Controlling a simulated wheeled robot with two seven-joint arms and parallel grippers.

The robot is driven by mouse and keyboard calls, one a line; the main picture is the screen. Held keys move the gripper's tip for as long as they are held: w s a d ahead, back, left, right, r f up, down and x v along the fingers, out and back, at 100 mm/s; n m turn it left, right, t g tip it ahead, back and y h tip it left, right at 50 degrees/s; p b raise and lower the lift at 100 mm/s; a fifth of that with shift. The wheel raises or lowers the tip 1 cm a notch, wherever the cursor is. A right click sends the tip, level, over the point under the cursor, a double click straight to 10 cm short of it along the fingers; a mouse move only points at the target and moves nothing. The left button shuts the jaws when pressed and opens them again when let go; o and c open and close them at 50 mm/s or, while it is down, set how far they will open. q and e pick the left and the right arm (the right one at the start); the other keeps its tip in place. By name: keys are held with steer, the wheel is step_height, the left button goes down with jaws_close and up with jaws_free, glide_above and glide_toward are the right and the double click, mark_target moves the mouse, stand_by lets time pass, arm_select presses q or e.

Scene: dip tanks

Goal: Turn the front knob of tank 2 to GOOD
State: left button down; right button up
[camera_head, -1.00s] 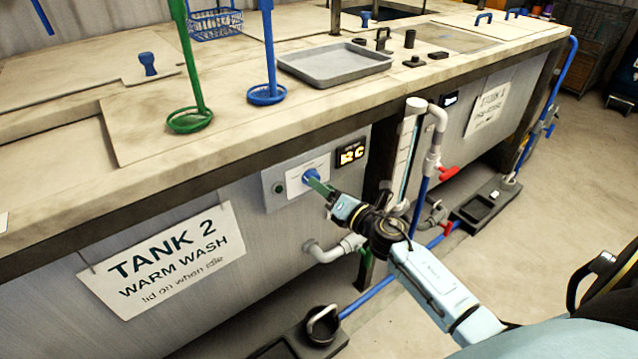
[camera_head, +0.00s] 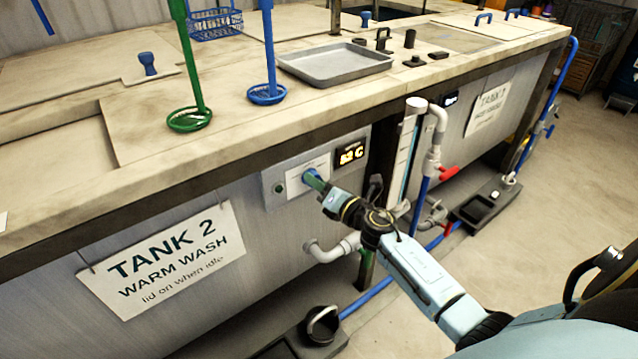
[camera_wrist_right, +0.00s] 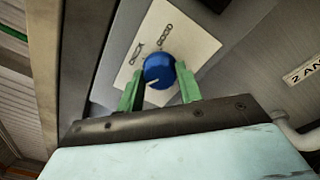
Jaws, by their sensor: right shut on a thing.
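The blue front knob (camera_head: 309,175) sits on a white label plate (camera_head: 300,180) on the front of tank 2. In the right wrist view the knob (camera_wrist_right: 158,67) has a white mark near its lower left edge. The plate there (camera_wrist_right: 180,45) has two printed words; one looks like GOOD, at the upper right of the knob. My right gripper (camera_head: 315,181) has its green fingers on either side of the knob and is shut on it. My left gripper is not in view.
The tank 2 sign (camera_head: 165,262) hangs left of the control panel. A lit temperature display (camera_head: 351,154) is right of the knob. A grey pipe (camera_head: 333,248) juts out below, and an upright pipe (camera_head: 437,125) with red valve handles stands to the right.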

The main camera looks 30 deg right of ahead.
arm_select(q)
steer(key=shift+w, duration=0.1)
arm_select(e)
steer(key=shift+m, duration=0.3)
arm_select(q)
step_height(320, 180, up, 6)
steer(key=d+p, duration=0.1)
steer(key=p, duration=0.5)
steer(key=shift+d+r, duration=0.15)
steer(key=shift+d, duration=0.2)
arm_select(e)
steer(key=shift+a+f+m+t+h, duration=0.15)
steer(key=shift+m+h, duration=0.15)
steer(key=shift+m, duration=5.65)
steer(key=shift+m+t+h, duration=0.15)
steer(key=shift+m+h, duration=0.15)
steer(key=shift+m, duration=5.95)
steer(key=o, duration=1)
